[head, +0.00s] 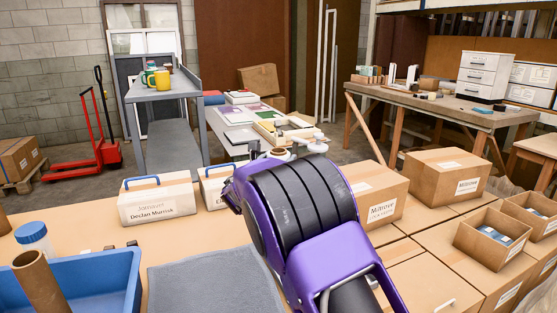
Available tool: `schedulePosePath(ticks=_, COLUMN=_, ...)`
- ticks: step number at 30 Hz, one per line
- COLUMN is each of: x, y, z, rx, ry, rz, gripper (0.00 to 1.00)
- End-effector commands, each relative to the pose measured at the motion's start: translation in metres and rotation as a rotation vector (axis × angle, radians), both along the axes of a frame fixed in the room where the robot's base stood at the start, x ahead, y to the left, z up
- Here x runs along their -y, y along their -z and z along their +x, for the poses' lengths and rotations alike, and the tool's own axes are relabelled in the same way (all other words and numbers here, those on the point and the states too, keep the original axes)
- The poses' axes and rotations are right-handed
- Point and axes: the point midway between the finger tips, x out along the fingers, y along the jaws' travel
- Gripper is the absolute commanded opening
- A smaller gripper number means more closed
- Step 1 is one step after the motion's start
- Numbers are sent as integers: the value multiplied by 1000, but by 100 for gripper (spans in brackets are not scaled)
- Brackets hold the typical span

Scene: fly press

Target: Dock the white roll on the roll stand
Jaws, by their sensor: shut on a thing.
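My purple and black arm (300,200) fills the middle of the head view and reaches forward over the cardboard-covered surface. My gripper is hidden behind it, so neither its jaws nor anything in them shows. A small pale, round-topped piece (282,154) shows just past the arm's upper end, and a whitish piece (312,141) is to its right. I cannot tell whether either is the white roll or part of the roll stand.
A blue bin (75,270) with a brown tube (38,283) is at lower left, beside a grey mat (215,288). White labelled boxes (158,198) stand behind. Cartons (445,175) crowd the right. A grey shelf cart (165,85) and workbench (440,105) stand farther back.

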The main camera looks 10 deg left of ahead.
Motion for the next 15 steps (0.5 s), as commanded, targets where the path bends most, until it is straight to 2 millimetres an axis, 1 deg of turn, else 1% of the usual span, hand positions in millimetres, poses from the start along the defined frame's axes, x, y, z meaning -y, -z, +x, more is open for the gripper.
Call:
schedulePosePath(ticks=1, x=0, y=-3, z=0, rx=4, ry=0, rz=1, gripper=0)
schedulePosePath(ticks=6, x=0, y=-3, z=0, rx=4, ry=0, rz=1, gripper=0)
schedulePosePath(ticks=15, x=0, y=1, z=0, rx=4, ry=1, rz=0, gripper=0)
